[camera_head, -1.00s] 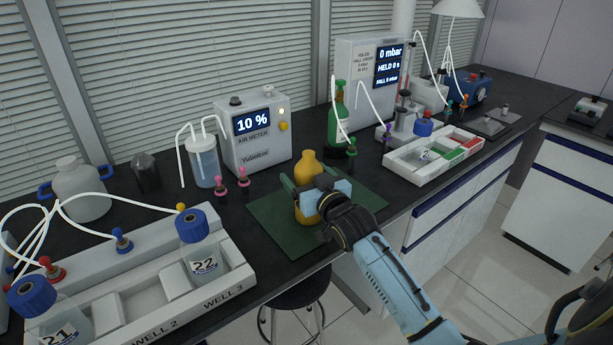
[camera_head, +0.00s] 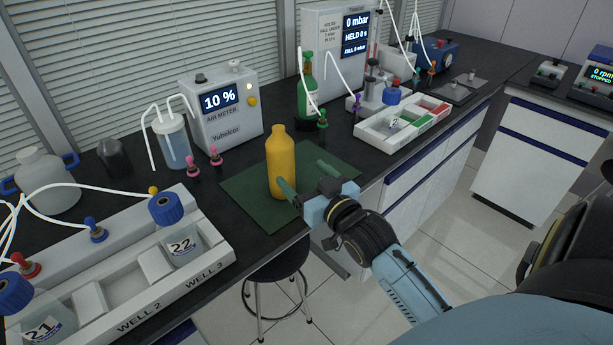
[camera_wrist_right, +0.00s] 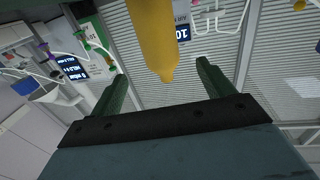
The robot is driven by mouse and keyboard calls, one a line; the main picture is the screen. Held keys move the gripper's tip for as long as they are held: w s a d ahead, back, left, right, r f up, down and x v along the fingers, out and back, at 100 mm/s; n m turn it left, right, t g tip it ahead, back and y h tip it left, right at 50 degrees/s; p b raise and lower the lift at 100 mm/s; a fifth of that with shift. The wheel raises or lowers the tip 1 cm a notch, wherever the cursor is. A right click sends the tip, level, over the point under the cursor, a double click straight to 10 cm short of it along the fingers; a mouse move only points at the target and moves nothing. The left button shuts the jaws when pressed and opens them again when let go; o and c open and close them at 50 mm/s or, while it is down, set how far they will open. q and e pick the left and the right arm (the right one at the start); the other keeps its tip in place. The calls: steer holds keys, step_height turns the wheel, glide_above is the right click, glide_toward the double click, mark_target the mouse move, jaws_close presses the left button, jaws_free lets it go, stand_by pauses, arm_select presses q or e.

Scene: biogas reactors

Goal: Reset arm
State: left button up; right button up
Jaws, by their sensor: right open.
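My right gripper (camera_head: 304,178) is open and empty, with its two green fingers apart at the front edge of the dark green mat (camera_head: 241,197). A yellow bottle (camera_head: 281,160) stands upright on the mat, just beyond and to the left of the fingers. In the right wrist view the yellow bottle (camera_wrist_right: 154,38) shows ahead, between the lines of the two spread fingers (camera_wrist_right: 163,88), with nothing held. My left gripper is not in view.
A white rack (camera_head: 190,290) with blue-capped bottles stands at the left front. The air meter (camera_head: 222,108), a green bottle (camera_head: 306,98) and a white tray (camera_head: 374,133) stand behind. A stool (camera_head: 277,272) is below the bench edge. Floor to the right is clear.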

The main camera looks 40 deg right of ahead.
stand_by(0.6)
steer(key=s+a+f+n+g, duration=0.1)
steer(key=s+a+f+g, duration=0.55)
steer(key=s+f, duration=0.3)
steer(key=s+a+f+n+g+y, duration=0.1)
steer(key=s+a+f+g, duration=0.2)
steer(key=s, duration=0.4)
steer(key=s+a+f+n+g, duration=0.1)
steer(key=s+a+f+g, duration=0.1)
steer(key=s+g, duration=0.4)
step_height(320, 180, down, 26)
steer(key=s+d, duration=0.1)
steer(key=s, duration=0.2)
steer(key=s+d+f+g, duration=0.1)
steer(key=s+d+f, duration=0.3)
steer(key=s+f, duration=1)
steer(key=shift+s+n, duration=0.3)
steer(key=shift+s, duration=0.25)
steer(key=shift+g, duration=0.25)
